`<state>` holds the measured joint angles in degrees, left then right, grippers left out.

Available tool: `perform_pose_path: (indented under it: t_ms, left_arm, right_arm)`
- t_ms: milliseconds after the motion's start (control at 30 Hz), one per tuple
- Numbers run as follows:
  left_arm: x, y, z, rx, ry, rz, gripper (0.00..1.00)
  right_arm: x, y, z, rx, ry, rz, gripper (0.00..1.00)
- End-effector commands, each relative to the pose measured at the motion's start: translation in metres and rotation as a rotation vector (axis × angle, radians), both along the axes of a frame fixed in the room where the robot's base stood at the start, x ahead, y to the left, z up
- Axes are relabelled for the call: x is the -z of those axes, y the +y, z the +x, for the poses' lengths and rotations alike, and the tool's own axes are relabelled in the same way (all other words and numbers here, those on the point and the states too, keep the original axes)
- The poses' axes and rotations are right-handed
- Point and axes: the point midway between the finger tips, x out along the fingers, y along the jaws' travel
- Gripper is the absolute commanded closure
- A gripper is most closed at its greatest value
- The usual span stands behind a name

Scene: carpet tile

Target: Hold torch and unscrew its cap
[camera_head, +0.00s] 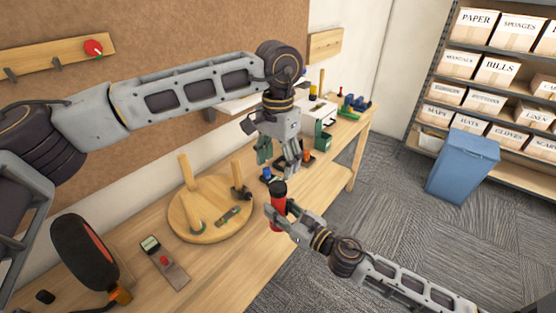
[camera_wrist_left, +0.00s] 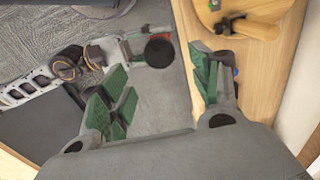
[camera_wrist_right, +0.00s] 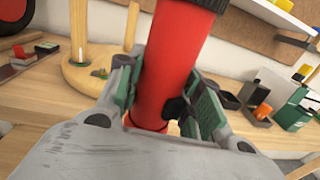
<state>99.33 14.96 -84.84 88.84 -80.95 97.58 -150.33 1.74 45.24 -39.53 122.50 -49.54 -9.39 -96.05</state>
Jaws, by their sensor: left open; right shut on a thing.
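The torch is a red cylinder (camera_head: 277,212) with a black cap (camera_head: 278,188) at its upper end. My right gripper (camera_head: 277,212) is shut on the red body, which also shows large between the fingers in the right wrist view (camera_wrist_right: 168,65). The torch stands roughly upright at the table's front edge. My left gripper (camera_head: 278,158) is open and empty, above and apart from the cap. In the left wrist view the black cap (camera_wrist_left: 159,51) shows beyond and between the open fingers (camera_wrist_left: 165,100).
A round wooden stool top with legs (camera_head: 205,228) lies on the workbench to the left. A blue bin (camera_head: 463,167) stands on the carpet by the shelves.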

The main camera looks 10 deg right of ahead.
Motion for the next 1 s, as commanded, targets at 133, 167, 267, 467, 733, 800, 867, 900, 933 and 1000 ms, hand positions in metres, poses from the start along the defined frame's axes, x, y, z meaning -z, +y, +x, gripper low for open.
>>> perform_pose_path:
  t_ms: [133, 167, 267, 467, 733, 800, 867, 900, 933, 1000]
  left_arm:
    - [0.0, 0.0, 0.0, 0.0, 0.0, 0.0, 0.37]
    - [0.0, 0.0, 0.0, 0.0, 0.0, 0.0, 0.37]
    - [0.0, 0.0, 0.0, 0.0, 0.001, 0.001, 0.37]
    - [0.006, 0.0, 0.0, 0.0, 0.001, 0.001, 0.37]
    - [0.028, 0.0, -0.001, 0.0, 0.001, 0.001, 0.37]
    - [0.036, 0.001, 0.0, -0.001, 0.001, 0.004, 0.37]
    - [0.043, 0.001, 0.0, -0.001, 0.001, 0.003, 0.37]
    - [0.048, 0.0, 0.0, -0.001, 0.001, 0.001, 0.37]
    - [0.052, 0.0, -0.001, -0.001, 0.001, 0.001, 0.37]
    - [0.059, 0.001, -0.001, -0.001, 0.001, 0.003, 0.37]
  right_arm:
    - [-0.001, 0.0, 0.0, 0.0, -0.002, 0.001, 1.0]
    - [-0.001, 0.0, 0.0, 0.0, -0.002, 0.001, 1.0]
    - [-0.001, 0.0, 0.0, 0.0, -0.002, 0.001, 1.0]
    - [-0.001, 0.0, 0.0, 0.0, -0.002, 0.001, 1.0]
    - [-0.001, 0.0, 0.0, 0.0, -0.002, 0.001, 1.0]
    - [-0.001, 0.0, 0.0, 0.0, -0.002, 0.001, 1.0]
    - [-0.001, 0.0, 0.0, 0.0, -0.002, 0.001, 1.0]
    - [-0.001, 0.0, 0.0, 0.0, -0.002, 0.001, 1.0]
    - [-0.001, 0.0, 0.0, 0.0, -0.002, 0.001, 1.0]
    - [-0.001, 0.0, 0.0, 0.0, -0.002, 0.001, 1.0]
